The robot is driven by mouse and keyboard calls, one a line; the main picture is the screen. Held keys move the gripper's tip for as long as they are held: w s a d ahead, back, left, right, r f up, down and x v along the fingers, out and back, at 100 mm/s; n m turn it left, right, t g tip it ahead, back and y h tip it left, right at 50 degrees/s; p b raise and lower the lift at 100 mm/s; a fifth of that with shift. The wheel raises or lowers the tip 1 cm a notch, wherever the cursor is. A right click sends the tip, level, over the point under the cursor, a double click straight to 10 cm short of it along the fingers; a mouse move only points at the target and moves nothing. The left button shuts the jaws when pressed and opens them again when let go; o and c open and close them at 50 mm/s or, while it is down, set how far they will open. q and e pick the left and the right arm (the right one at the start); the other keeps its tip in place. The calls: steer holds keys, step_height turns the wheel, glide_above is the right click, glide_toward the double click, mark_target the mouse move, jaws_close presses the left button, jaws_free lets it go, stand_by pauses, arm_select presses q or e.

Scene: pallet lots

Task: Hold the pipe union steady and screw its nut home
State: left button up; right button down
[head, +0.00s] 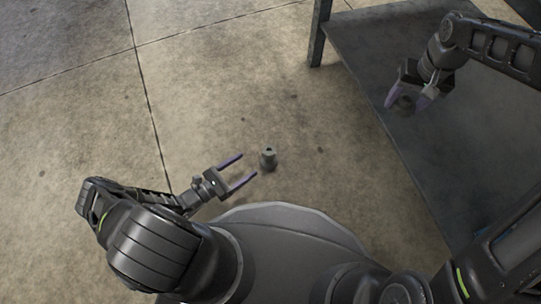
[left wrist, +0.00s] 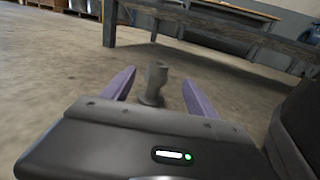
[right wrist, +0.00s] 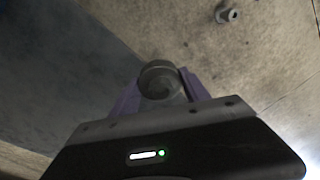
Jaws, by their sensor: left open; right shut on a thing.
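The grey pipe union (head: 268,158) appears to stand upright on the concrete floor, just beyond my left fingertips in the head view. My left gripper (head: 247,165) is open and empty, its purple fingers pointing at the union. My right gripper (head: 404,106) is shut on the round dark nut (right wrist: 160,80), well to the right of the union. In the right wrist view the union (right wrist: 228,13) is at the top, apart from the nut.
A dark bench (head: 365,60) stands at the right, with a leg (head: 318,35) at its far corner; my right gripper is over its near edge in the head view. The floor around the union is clear. Pallet goods (left wrist: 75,5) stand far back at left.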

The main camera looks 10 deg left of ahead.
mark_target(264, 154)
arm_select(q)
steer(key=b+x, duration=0.1)
steer(key=x, duration=0.4)
steer(key=shift+w+d+f, duration=0.1)
steer(key=shift+d, duration=0.05)
arm_select(e)
steer(key=shift+f, duration=0.8)
arm_select(q)
steer(key=shift+w+d, duration=0.25)
steer(key=shift+w, duration=0.15)
steer(key=shift+w+d+f+b, duration=0.1)
steer(key=shift+w+d+b, duration=0.25)
steer(key=shift+b, duration=0.25)
arm_select(e)
steer(key=shift+f, duration=0.4)
arm_select(q)
steer(key=b+x, duration=0.1)
steer(key=x, duration=0.2)
steer(key=shift+w+f+b, duration=0.1)
steer(key=shift+w+b, duration=0.15)
steer(key=shift+b, duration=0.05)
steer(key=shift+w+d, duration=0.3)
arm_select(e)
steer(key=shift+f, duration=0.85)
arm_select(q)
steer(key=shift+c, duration=0.2)
jaws_close()
